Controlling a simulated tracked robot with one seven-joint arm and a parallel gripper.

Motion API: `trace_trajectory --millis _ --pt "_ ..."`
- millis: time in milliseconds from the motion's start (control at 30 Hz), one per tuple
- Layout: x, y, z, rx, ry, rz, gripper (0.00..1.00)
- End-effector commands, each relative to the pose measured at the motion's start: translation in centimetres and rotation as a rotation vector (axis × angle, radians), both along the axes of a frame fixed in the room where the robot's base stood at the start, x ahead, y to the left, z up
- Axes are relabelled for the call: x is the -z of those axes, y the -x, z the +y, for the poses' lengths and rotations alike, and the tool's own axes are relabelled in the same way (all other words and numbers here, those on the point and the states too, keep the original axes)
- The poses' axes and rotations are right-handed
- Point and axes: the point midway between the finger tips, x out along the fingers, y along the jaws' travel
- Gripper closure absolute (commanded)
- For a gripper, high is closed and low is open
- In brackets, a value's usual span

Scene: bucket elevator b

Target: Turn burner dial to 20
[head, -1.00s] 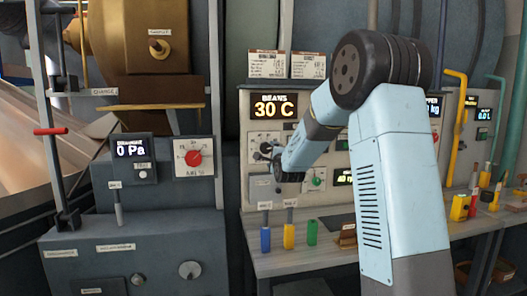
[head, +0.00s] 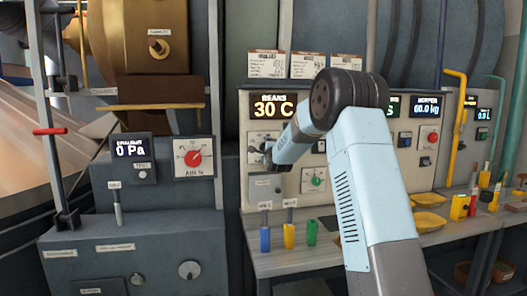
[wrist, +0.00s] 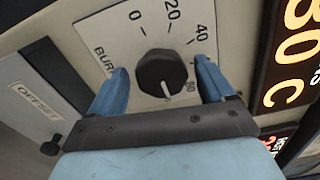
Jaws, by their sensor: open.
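The burner dial (wrist: 162,74) is a black faceted knob on a white scale plate in the wrist view. The plate carries 0, 20, 40 and a further mark near the right finger. A small pale pointer mark on the knob faces the bottom of the picture, away from 20. The label beginning "BURN" is partly covered. My gripper (wrist: 158,90) is open, with one blue finger on each side of the knob and visible gaps. In the head view my gripper (head: 270,155) is at the panel below the "BEANS 30 C" display and hides most of the dial.
A green knob (head: 314,180) sits just right of and below my gripper. A red dial (head: 193,158) is on a separate left panel. Blue, yellow and green handles (head: 288,235) stand on the bench below. An "OFFSET" plate (wrist: 40,105) lies beside the left finger.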

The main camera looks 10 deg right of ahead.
Motion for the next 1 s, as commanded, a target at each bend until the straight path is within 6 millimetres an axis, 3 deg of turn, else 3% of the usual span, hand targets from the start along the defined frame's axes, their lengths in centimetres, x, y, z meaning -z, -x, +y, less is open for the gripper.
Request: trace_trajectory --millis 100,667,700,1000 --pt "0.0 0.0 0.0 0.0 0.0 0.0 0.21" --pt "0.1 0.0 0.1 -0.001 0.0 0.002 0.74" --pt "0.1 0.1 1.4 -0.003 -0.001 0.003 0.74" --pt "0.3 0.1 0.2 -0.003 0.007 0.006 0.74"
